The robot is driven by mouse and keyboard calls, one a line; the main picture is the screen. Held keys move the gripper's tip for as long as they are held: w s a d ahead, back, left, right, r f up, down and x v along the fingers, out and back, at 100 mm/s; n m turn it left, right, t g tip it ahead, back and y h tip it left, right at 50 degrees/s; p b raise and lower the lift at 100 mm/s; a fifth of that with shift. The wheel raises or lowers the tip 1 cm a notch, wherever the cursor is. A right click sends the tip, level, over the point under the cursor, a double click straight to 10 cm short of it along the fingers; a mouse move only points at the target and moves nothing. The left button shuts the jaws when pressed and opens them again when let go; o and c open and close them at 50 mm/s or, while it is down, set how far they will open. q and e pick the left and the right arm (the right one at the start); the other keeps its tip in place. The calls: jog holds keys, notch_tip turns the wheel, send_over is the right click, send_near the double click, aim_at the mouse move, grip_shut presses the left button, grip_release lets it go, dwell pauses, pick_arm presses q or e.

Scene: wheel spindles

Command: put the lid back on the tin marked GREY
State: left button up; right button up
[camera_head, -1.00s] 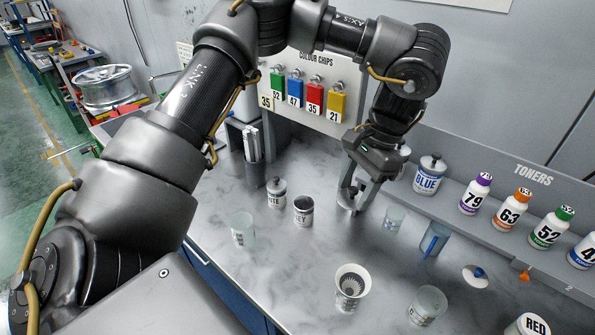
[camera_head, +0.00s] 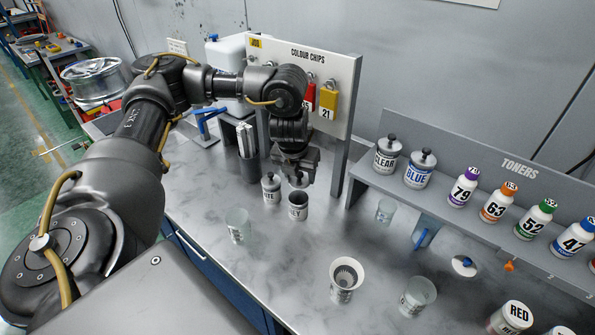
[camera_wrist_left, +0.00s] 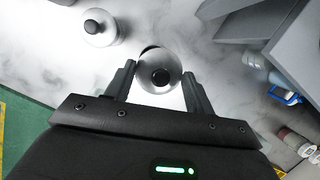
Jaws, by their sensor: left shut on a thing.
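The tin marked GREY (camera_head: 297,208) stands upright on the grey bench; only "EY" of its label shows. My left gripper (camera_head: 298,176) is shut on a lid (camera_head: 297,181) and holds it just above the tin's mouth. In the left wrist view the round grey lid (camera_wrist_left: 160,72) with its black knob sits between the two fingers (camera_wrist_left: 159,76). A dark sliver behind its upper edge looks like the tin's open mouth. The lid does not look seated; I cannot tell the exact gap. My right gripper is not in view.
The lidded WHITE tin (camera_head: 271,190) stands close to the left of the GREY tin. A frosted cup (camera_head: 238,228) is nearer. The colour chip board (camera_head: 347,75) rises behind. A white cup (camera_head: 346,275) stands at front right, with clear bench between.

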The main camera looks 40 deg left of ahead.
aim_at(297, 182)
pick_arm(q)
jog(key=shift+a+m, duration=0.3)
jog(key=shift+m, duration=0.1)
jog(key=shift+f, duration=0.2)
jog(key=shift+f+b, duration=0.15)
jog(key=shift+b, duration=0.15)
notch_tip(297, 182, down, 4)
jog(key=b, duration=0.4)
jog(key=shift+b, duration=0.35)
jog(key=shift+f+b, duration=0.5)
jog(key=shift+f, duration=0.4)
jog(key=shift+w+r+p, duration=0.1)
jog(key=shift+r+p, duration=0.05)
jog(key=shift+p, duration=0.4)
jog(key=shift+f, duration=0.2)
dwell(0.7)
jog(key=shift+p, duration=0.45)
dwell(0.4)
